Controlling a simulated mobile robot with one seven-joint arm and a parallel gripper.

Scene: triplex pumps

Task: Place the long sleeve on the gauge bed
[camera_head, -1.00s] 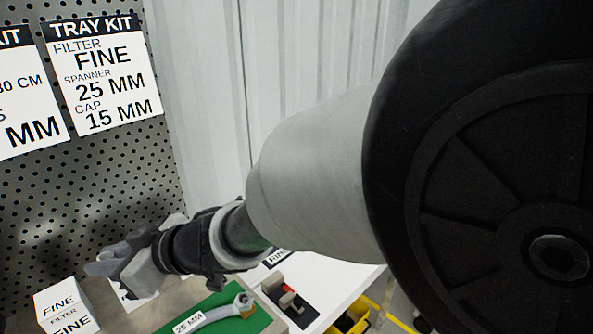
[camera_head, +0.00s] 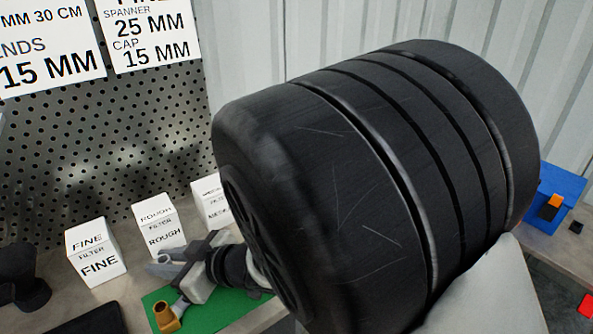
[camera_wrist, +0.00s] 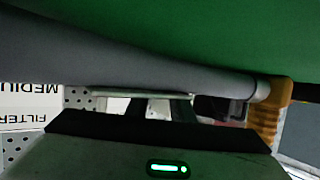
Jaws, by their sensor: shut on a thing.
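My gripper (camera_head: 172,268) is low over the green mat (camera_head: 222,312), at the lower left of the head view. It is shut on a grey-handled tool with a brass-coloured end (camera_head: 167,318). In the wrist view the grey handle (camera_wrist: 110,62) runs across in front of my gripper, with the brass end (camera_wrist: 266,112) at right and green filling the top. I cannot tell whether the tool touches the mat. I cannot make out a long sleeve or a gauge bed; my arm hides much of the bench.
White filter boxes marked FINE (camera_head: 97,255) and ROUGH (camera_head: 159,228) stand left of and behind my gripper, with another box (camera_head: 210,202) beside them. A pegboard (camera_head: 150,130) rises behind. Dark objects lie at far left. A blue box (camera_head: 552,192) is at right.

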